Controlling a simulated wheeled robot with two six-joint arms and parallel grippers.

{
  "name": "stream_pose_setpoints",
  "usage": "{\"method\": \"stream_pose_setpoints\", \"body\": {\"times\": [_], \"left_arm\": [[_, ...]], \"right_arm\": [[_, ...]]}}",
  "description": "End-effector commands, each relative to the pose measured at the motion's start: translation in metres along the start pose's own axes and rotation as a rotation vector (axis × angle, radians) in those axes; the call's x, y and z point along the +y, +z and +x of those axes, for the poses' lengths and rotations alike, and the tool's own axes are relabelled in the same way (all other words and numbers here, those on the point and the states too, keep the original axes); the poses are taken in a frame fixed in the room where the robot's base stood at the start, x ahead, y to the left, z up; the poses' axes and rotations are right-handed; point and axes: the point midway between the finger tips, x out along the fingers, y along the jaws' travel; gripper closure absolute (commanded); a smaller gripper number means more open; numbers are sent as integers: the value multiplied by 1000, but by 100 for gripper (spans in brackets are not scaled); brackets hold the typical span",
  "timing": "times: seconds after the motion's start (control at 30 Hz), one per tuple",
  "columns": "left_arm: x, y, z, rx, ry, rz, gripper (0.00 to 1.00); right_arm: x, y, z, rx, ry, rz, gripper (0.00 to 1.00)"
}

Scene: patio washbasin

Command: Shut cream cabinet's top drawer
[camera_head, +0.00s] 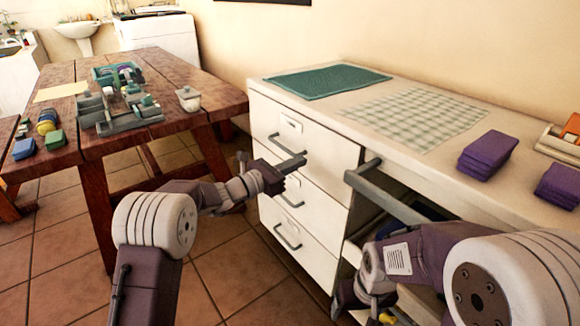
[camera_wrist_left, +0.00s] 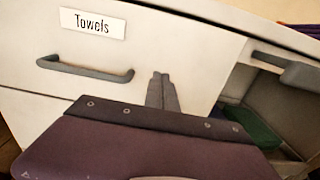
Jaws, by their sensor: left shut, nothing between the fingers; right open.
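The cream cabinet (camera_head: 325,207) stands under a pale countertop and has a column of three drawers on its left. Its top drawer (camera_head: 333,149) looks flush or nearly flush with the fronts below; I cannot make out a clear gap. In the left wrist view this drawer (camera_wrist_left: 190,50) bears a "Towels" label and a grey bar handle (camera_wrist_left: 85,70). My left gripper (camera_head: 301,161) is shut and empty. Its fingers (camera_wrist_left: 160,82) point at the drawer front right of the handle, touching or very close. My right gripper (camera_head: 343,299) is low before the cabinet, largely hidden by my arm.
Right of the drawers is an open compartment with a grey bar (camera_head: 385,195) across its front. On the countertop are a green mat (camera_head: 328,81), a checked cloth (camera_head: 415,115) and purple stacks (camera_head: 487,154). A wooden table (camera_head: 180,75) stands left; tiled floor lies between.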

Motion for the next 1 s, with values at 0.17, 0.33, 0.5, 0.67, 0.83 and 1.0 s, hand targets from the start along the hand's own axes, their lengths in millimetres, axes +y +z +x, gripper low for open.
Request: {"method": "stream_pose_setpoints", "body": {"times": [0.17,0.33,0.5,0.67,0.83,1.0], "left_arm": [[1,5,-47,2,5,-4,100],[1,3,-80,3,5,-3,100],[0,1,-92,3,2,-1,100],[0,0,-93,2,1,-1,100],[-9,28,-89,-26,-16,48,100],[-109,23,-112,168,-268,232,100]], "right_arm": [[0,-3,-19,2,0,0,21],[0,-4,-27,2,0,0,21],[0,-4,-29,2,0,0,21],[0,-4,-28,2,0,0,21],[0,-4,-29,2,0,0,21],[0,-4,-28,2,0,0,21]]}}
